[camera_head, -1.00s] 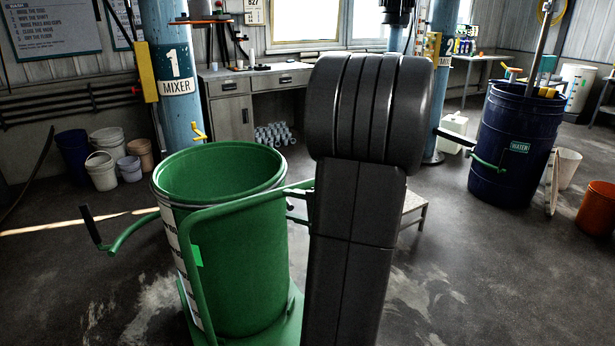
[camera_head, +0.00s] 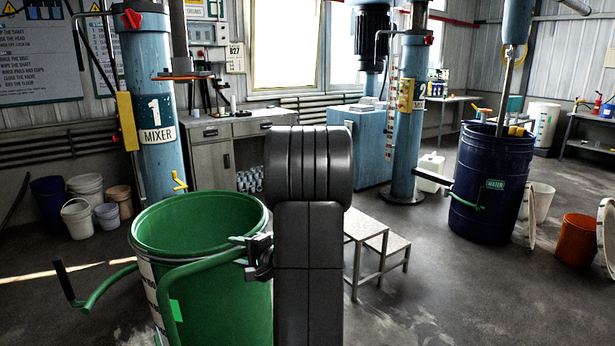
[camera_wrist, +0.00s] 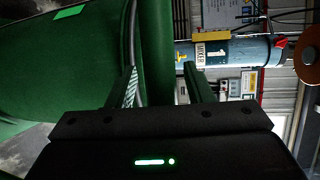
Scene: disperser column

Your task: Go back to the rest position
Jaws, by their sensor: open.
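My gripper (camera_head: 258,257) is beside the right side of the green drum (camera_head: 160,232), just below its rim and close to the drum's green handle rail (camera_head: 215,262). Part of the gripper is hidden behind my dark arm. I cannot tell whether the finger touches the tube.
The blue mixer column marked 1 (camera_head: 152,100) stands behind the drum. A step stool (camera_head: 385,240) stands right of my arm. A dark blue water drum (camera_head: 490,175) and an orange bucket (camera_head: 577,240) are at the right. Pale buckets (camera_head: 78,217) stand at the left wall.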

